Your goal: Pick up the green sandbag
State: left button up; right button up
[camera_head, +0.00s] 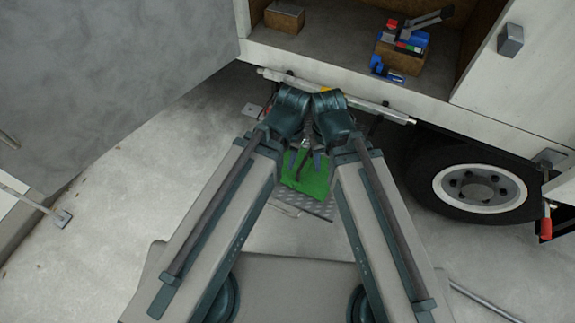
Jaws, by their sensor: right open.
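The green sandbag (309,180) lies low in the middle of the head view, between and beyond my two forearms. Its edges are partly covered by my arms, and a dark strap or cable shows over it. My right gripper (304,162) is at the far edge of the green sandbag, small and partly hidden by my wrists. It is open, and I see nothing held in it. I cannot tell whether it touches the bag. My left arm comes in from the left to the same spot, and its fingers are hidden behind the wrist.
The truck's open compartment (340,50) is ahead, with a silver rail (385,112) along its lower edge. A wheel (478,187) stands right. A metal tread plate (312,205) lies below the sandbag. Concrete floor is clear at left.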

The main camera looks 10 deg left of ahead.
aim_at(303, 175)
jog(key=k+j, duration=0.1)
jog(key=j, duration=0.45)
jog(key=k+j, duration=0.1)
jog(key=j, duration=0.5)
jog(key=j+z, duration=0.1)
jog(key=j, duration=0.45)
jog(key=k, duration=0.05)
